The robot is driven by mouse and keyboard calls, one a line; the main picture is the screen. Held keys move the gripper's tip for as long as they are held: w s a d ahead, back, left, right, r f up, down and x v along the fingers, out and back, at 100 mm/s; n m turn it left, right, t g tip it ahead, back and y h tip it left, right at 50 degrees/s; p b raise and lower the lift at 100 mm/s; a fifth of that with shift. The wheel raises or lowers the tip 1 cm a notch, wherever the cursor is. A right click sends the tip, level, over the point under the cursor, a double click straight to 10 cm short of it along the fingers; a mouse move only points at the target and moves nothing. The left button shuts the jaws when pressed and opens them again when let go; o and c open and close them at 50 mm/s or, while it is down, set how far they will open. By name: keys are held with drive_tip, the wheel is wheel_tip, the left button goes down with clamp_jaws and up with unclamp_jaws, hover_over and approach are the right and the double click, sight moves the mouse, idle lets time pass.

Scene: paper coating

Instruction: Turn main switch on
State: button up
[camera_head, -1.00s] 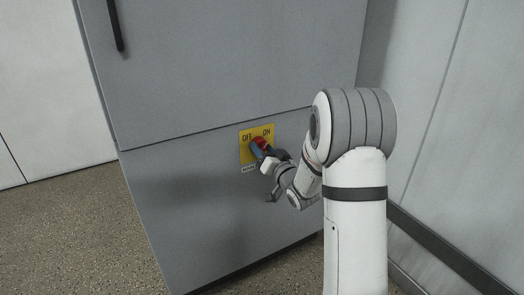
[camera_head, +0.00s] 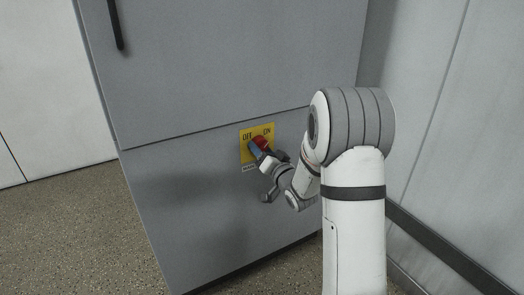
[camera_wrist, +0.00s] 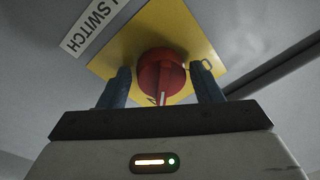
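The main switch is a red round knob (camera_head: 261,142) on a yellow plate (camera_head: 268,130) marked OFF and ON, on the grey cabinet front. In the wrist view the red knob (camera_wrist: 162,72) sits between the two blue-grey fingers of my gripper (camera_wrist: 162,88), with a white pointer line on its grip. The fingers are apart, one on each side, with narrow gaps showing beside the knob. In the head view my gripper (camera_head: 257,150) is at the plate and partly covers the knob. Which mark the pointer faces is unclear.
The grey cabinet (camera_head: 200,200) has a black handle (camera_head: 116,25) at its upper left. A white label (camera_wrist: 97,25) reading "SWITCH" lies beside the plate. A grey wall with a dark rail (camera_head: 440,250) is to the right. Speckled floor (camera_head: 70,230) is open at left.

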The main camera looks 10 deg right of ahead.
drive_tip(key=shift+o, duration=1.2)
drive_tip(key=shift+d+r, duration=0.1)
drive_tip(key=shift+r, duration=0.1)
drive_tip(key=shift+s, duration=0.1)
drive_tip(key=p+v, duration=0.1)
drive_tip(key=v, duration=0.6)
drive_tip(key=shift+s, duration=0.25)
drive_tip(key=shift+d+p, duration=0.1)
drive_tip(key=shift+p, duration=0.2)
